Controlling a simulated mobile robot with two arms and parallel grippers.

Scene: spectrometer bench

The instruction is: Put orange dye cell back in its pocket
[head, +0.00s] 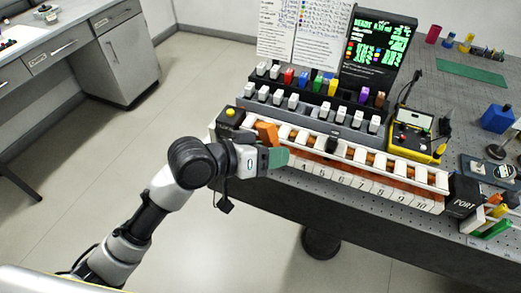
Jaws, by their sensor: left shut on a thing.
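The orange dye cell (267,132) shows as a tilted orange block at the left end of the long white numbered rack (375,182). My left gripper (277,157) reaches in from the left at the rack's front edge and is shut on the orange cell. The gripper's green finger part hides the cell's lower end, so I cannot tell whether it touches a pocket. The rack has a row of white-topped pockets, with numbers such as 6 to 10 readable on its front. My right gripper is not in view.
Behind the rack stand dark tiered holders (310,115) with grey and coloured cells. A display (378,50) stands behind them. A yellow instrument box (412,135) and a black box marked PORT (462,197) stand to the right. The floor left of the bench is clear.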

